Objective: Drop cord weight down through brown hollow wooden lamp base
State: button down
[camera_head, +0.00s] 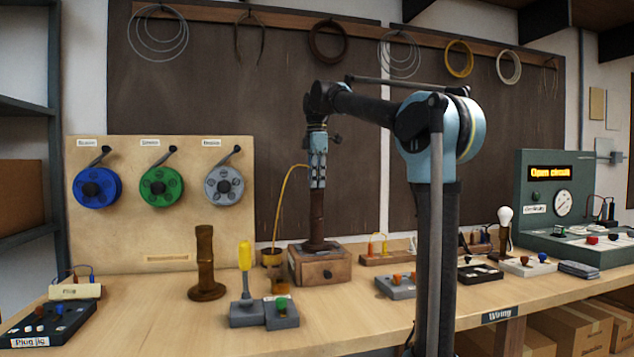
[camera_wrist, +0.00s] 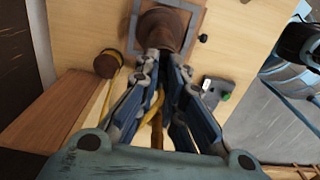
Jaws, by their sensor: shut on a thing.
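My gripper (camera_head: 317,182) points down, with its fingertips at the top of an upright brown wooden column (camera_head: 317,218). The column stands on a brown wooden box (camera_head: 335,266) and also shows in the wrist view (camera_wrist: 166,29). My gripper (camera_wrist: 160,72) is shut on the yellow cord (camera_wrist: 153,103), which passes between its fingers. The cord weight cannot be made out. Whether anything is inside the column's bore is hidden.
A turned brown wooden piece (camera_head: 206,263) stands at left on the bench. Spools hang on the back panel (camera_head: 160,225). A tester (camera_head: 575,200) reading "Open circuit" stands at right.

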jog(key=c, duration=1.6)
grip_release()
notch_tip(320, 180, up, 12)
jog(key=shift+w, duration=0.1)
